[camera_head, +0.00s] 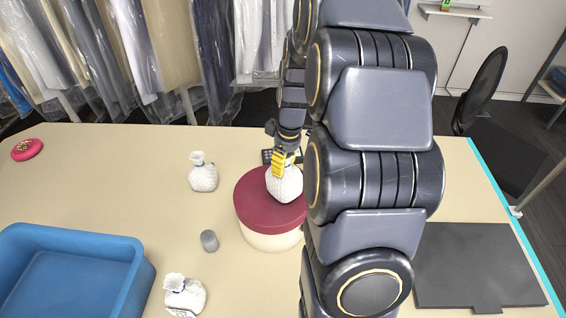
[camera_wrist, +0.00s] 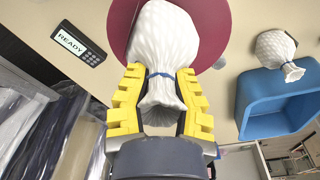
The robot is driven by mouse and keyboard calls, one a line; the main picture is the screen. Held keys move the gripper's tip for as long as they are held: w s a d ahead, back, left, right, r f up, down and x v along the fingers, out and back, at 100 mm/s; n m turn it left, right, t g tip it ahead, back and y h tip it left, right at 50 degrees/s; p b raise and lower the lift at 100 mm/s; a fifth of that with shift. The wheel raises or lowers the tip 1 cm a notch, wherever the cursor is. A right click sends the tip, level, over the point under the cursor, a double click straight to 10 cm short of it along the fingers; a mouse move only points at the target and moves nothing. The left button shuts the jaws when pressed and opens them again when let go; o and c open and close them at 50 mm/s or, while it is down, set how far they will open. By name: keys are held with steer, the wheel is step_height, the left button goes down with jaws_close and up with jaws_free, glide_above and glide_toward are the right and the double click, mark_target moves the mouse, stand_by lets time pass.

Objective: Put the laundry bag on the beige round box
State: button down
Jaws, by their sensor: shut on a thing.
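A white textured laundry bag (camera_head: 286,184) is in my gripper (camera_head: 283,163), which is shut on its gathered neck. In the wrist view the yellow fingers of the gripper (camera_wrist: 161,72) press on both sides of the neck, by a blue tie, and the bag (camera_wrist: 163,38) fills the space beyond them. The round box (camera_head: 267,240) has a beige side and a dark red lid; the lid also shows in the wrist view (camera_wrist: 216,22). The bag is over the lid, at or very near its surface; I cannot tell whether it touches. My arm hides the box's right edge.
Two other white bags stand on the beige table, one behind left (camera_head: 203,176) and one in front (camera_head: 184,294). A grey cylinder (camera_head: 209,240), a blue tub (camera_head: 140,270), a red round object (camera_head: 27,149) and a dark panel (camera_head: 478,265) are around. A READY display (camera_wrist: 80,42) is near the box.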

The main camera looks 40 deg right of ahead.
mark_target(289, 173)
steer(key=shift+f, duration=0.2)
steer(key=c, duration=1.1)
jaws_free()
steer(key=shift+f, duration=0.1)
step_height(289, 173, up, 12)
steer(key=s, duration=0.2)
steer(key=s+a+g, duration=0.1)
steer(key=s+a, duration=0.1)
steer(key=a, duration=0.8)
steer(key=s+a+m, duration=0.1)
steer(key=s+a, duration=0.3)
steer(key=s, duration=0.1)
steer(key=s+a+f+m+g, duration=0.1)
steer(key=s+a, duration=0.3)
steer(key=s, duration=0.1)
steer(key=s+a+f+m+g, duration=0.1)
steer(key=s+a, duration=0.2)
steer(key=s, duration=0.3)
steer(key=shift+s+a+f, duration=0.1)
steer(key=shift+a+f, duration=0.15)
steer(key=shift+a, duration=0.15)
